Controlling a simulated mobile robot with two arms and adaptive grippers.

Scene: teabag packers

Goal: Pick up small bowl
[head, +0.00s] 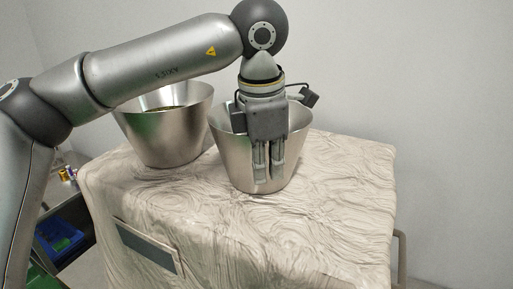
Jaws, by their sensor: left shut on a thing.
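The small bowl (232,160) is a shiny metal, bucket-shaped vessel with sloping sides. It stands upright near the middle of the cloth-covered surface. My left gripper (268,176) points down at its near side, and its fingers are shut on the bowl's wall. The gripper hides part of the rim and front of the bowl. I cannot tell whether the bowl touches the surface or is slightly lifted. My right gripper is not in view.
A larger metal bowl (167,140) stands close behind on the left, holding something dark. The table (340,185) has a wrinkled beige cover and is clear to the right and in front. A blue bin (62,240) sits lower at the left. A plain wall is behind.

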